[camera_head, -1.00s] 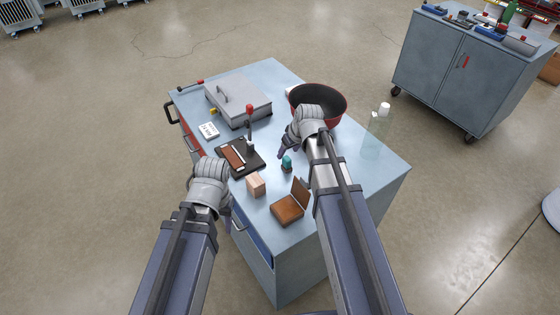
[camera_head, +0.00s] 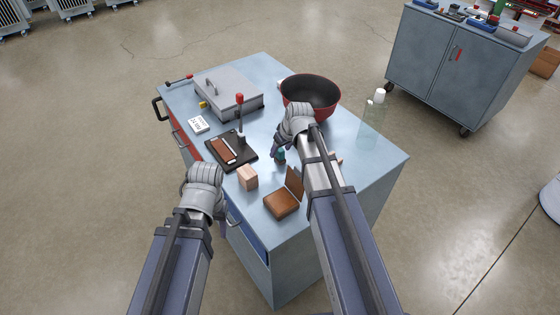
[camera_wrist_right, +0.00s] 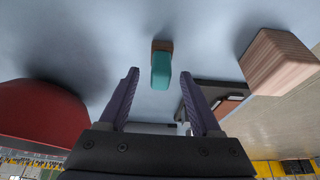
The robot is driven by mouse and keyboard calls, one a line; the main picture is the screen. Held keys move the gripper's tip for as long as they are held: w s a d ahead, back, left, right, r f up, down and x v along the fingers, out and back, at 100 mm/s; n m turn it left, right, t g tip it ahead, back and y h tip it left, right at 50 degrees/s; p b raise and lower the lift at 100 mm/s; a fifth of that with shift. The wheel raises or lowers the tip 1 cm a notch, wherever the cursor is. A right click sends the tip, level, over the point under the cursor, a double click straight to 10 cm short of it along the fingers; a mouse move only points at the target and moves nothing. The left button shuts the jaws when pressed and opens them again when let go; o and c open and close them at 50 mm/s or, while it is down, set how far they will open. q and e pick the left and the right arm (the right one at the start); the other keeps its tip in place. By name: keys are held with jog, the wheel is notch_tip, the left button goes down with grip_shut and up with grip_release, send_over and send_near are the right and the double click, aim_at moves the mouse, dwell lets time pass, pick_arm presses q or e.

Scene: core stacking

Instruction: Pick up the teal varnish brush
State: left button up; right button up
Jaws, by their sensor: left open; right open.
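The teal varnish brush (camera_head: 281,155) stands on the blue-grey cabinet top, a small teal piece with a brown end, just beside my right gripper. In the right wrist view the brush (camera_wrist_right: 161,68) lies ahead, centred between the fingertips and a little beyond them. My right gripper (camera_wrist_right: 158,75) is open and empty, its two purple fingers apart on either side of the brush's line. In the head view my right gripper (camera_head: 275,150) partly covers the area by the brush. My left gripper (camera_head: 222,215) is open near the cabinet's front left edge, away from the brush; its fingers are mostly hidden.
A wooden block (camera_head: 247,177) and an open brown box (camera_head: 284,201) stand nearby. A red-rimmed bowl (camera_head: 312,97) is behind my right wrist. A black lever device (camera_head: 232,152), a grey metal case (camera_head: 230,97) and a clear bottle (camera_head: 373,118) also stand on the cabinet.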

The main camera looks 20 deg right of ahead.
jog(key=shift+b+x, duration=0.3)
jog(key=shift+x, duration=0.55)
jog(key=shift+r, duration=0.1)
jog(key=shift+c, duration=0.5)
grip_shut()
